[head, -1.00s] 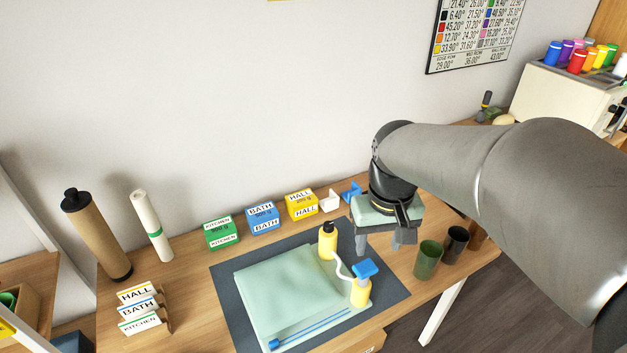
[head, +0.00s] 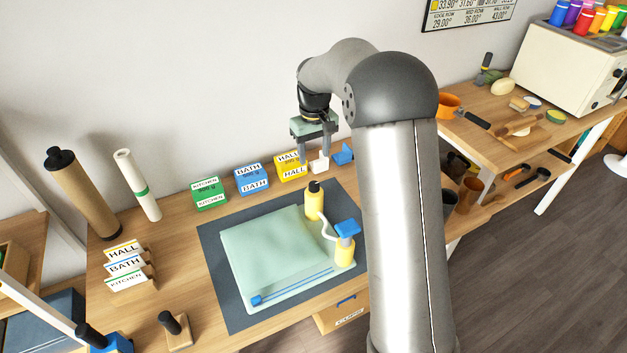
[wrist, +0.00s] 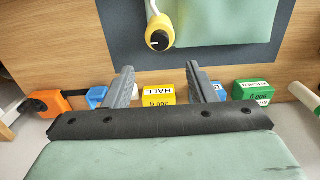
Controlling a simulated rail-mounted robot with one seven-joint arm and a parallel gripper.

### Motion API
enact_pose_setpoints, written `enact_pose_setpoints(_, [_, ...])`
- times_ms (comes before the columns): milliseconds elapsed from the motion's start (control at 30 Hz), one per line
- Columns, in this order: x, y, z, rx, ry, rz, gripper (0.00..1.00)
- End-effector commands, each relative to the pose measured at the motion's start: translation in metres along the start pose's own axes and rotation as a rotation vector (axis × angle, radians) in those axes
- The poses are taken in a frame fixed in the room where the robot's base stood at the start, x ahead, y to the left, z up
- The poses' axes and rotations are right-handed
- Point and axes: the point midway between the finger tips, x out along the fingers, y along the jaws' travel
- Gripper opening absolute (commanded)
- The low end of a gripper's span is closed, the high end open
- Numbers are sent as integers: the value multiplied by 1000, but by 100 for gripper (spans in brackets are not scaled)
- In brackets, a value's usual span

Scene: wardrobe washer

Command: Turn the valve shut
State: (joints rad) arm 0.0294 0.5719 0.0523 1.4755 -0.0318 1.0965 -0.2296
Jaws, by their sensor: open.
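A green bag (head: 275,252) lies flat on the dark mat, with a blue strip along its front edge. A yellow fitting with a blue top (head: 346,240) stands at its right side; the blue top looks like a valve handle. A white tube runs from it to a yellow bottle with a black cap (head: 314,200) behind. The bottle also shows in the wrist view (wrist: 159,38), where the blue top is out of frame. My gripper (head: 314,158) is open and empty, pointing down near the yellow HALL box, behind and above the bottle, touching neither.
The yellow HALL box (head: 291,167), blue BATH box (head: 251,179) and green KITCHEN box (head: 209,193) line the wall. A small blue holder (head: 342,153) is right of them. Two rolls stand at left. The dark mat (head: 222,290) has free room around the bag.

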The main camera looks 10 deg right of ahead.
Motion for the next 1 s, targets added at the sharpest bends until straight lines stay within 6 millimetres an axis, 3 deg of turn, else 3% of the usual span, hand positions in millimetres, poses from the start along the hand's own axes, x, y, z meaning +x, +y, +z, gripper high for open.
enact_pose_setpoints(300, [68,0,0,1,-3,-1,51])
enact_pose_setpoints(500, [98,0,0,1,-2,0,51])
enact_pose_setpoints(700, [110,0,0,1,1,1,51])
enact_pose_setpoints(967, [112,0,0,1,2,1,51])
enact_pose_setpoints(1000, [112,0,0,1,2,1,40])
